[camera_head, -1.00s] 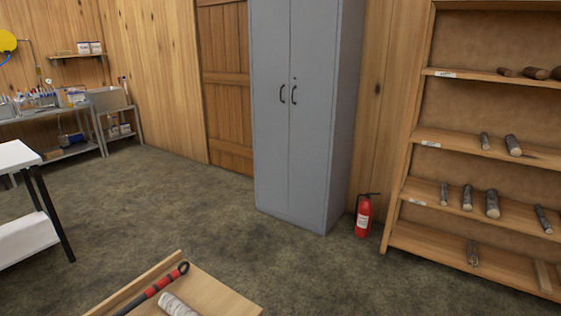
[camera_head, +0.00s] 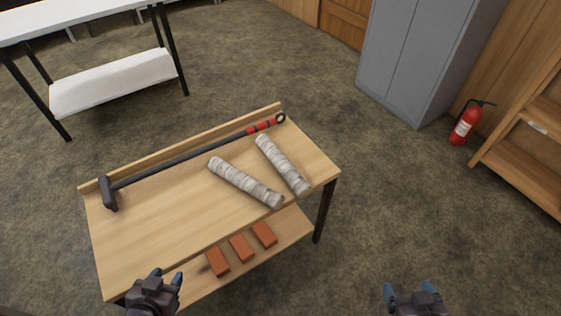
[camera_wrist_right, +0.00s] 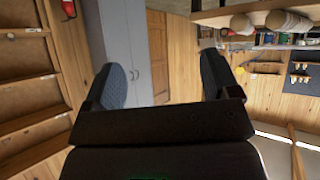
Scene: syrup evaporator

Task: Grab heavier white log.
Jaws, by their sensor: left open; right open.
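Two white birch-bark logs lie on the wooden table (camera_head: 150,225) in the head view. The left log (camera_head: 244,182) slants down to the right, and the right log (camera_head: 282,164) lies beside it near the table's right end. Their near ends are close together. Which is heavier cannot be told. My left gripper (camera_head: 165,278) is open and empty at the table's near left edge. My right gripper (camera_head: 412,288) is open and empty over the floor, right of the table. In the right wrist view its fingers (camera_wrist_right: 165,90) are apart with nothing between them.
A long-handled hammer (camera_head: 190,157) lies along the table's back lip. Several orange-red bricks (camera_head: 241,248) sit on the lower shelf. A grey cabinet (camera_head: 425,55), a fire extinguisher (camera_head: 465,124) and wooden shelving (camera_head: 525,150) stand right. A white-topped table (camera_head: 60,18) stands back left.

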